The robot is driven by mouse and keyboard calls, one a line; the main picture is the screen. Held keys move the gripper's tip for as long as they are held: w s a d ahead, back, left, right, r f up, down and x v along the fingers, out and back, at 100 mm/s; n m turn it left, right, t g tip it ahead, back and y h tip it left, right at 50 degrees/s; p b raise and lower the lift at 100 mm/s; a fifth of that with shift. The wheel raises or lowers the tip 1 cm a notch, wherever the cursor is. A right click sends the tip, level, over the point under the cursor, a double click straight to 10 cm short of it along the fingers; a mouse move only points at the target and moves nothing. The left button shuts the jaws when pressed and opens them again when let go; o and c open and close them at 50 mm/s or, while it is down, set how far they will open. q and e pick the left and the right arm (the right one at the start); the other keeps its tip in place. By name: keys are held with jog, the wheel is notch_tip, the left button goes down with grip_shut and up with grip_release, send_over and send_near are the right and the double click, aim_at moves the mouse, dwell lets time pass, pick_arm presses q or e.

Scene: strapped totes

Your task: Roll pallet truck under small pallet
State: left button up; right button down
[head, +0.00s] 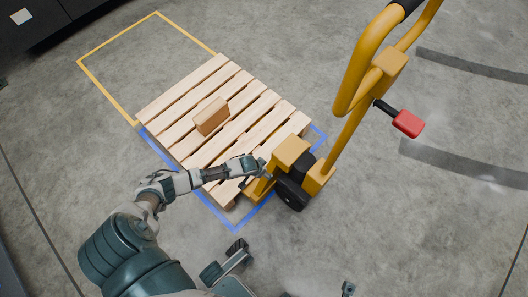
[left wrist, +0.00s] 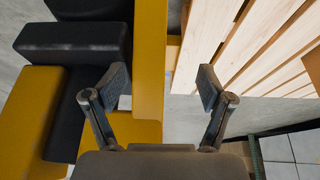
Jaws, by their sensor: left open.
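The small wooden pallet (head: 190,106) lies on the floor in the middle of the head view, with a small cardboard box (head: 211,116) on its slats. The yellow pallet truck (head: 293,152) stands at the pallet's lower right end, its tall handle rising to the upper right. Its fork end meets the pallet edge; how far it reaches under is hidden. My left gripper (head: 258,166) is beside the truck's yellow body, above the pallet edge. In the left wrist view the gripper (left wrist: 160,90) is open, with a yellow truck bar (left wrist: 150,60) between its fingers and pallet slats (left wrist: 245,45) to the right.
A blue floor outline (head: 222,219) surrounds the pallet's near part. A yellow outline (head: 97,86) marks an empty floor area beyond it. A red pedal (head: 408,123) sticks out from the truck. A dark object (head: 40,22) stands at the top left. Floor at right is clear.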

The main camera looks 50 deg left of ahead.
pick_arm(q)
jog(key=shift+s+a+f, duration=0.15)
jog(key=shift+a, duration=0.4)
jog(key=shift+d, duration=0.25)
jog(key=v, duration=1.1)
jog(key=shift+r, duration=0.45)
jog(key=shift+d, duration=0.15)
